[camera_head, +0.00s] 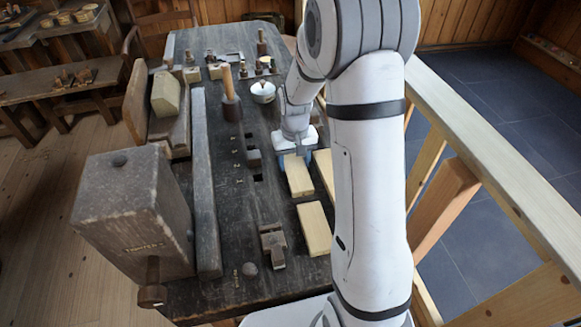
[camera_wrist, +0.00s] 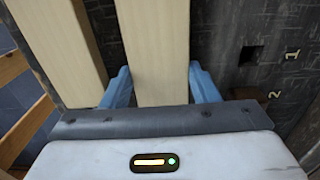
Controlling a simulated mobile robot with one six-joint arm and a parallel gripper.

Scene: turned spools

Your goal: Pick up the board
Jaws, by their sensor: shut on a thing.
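The pale wooden board (camera_head: 298,176) held by my gripper lies lengthwise over the dark workbench in the head view. In the wrist view this board (camera_wrist: 155,50) runs up from between the two blue fingers of my gripper (camera_wrist: 162,88), which is shut on its sides at the near end. In the head view my gripper (camera_head: 297,155) is at the far end of the board, partly hidden by my wrist. I cannot tell whether the board is touching the bench or just above it.
A second board (camera_head: 314,228) lies nearer on the bench, and a third (camera_head: 325,168) is partly hidden by my arm. One board (camera_wrist: 52,50) runs beside the held one.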

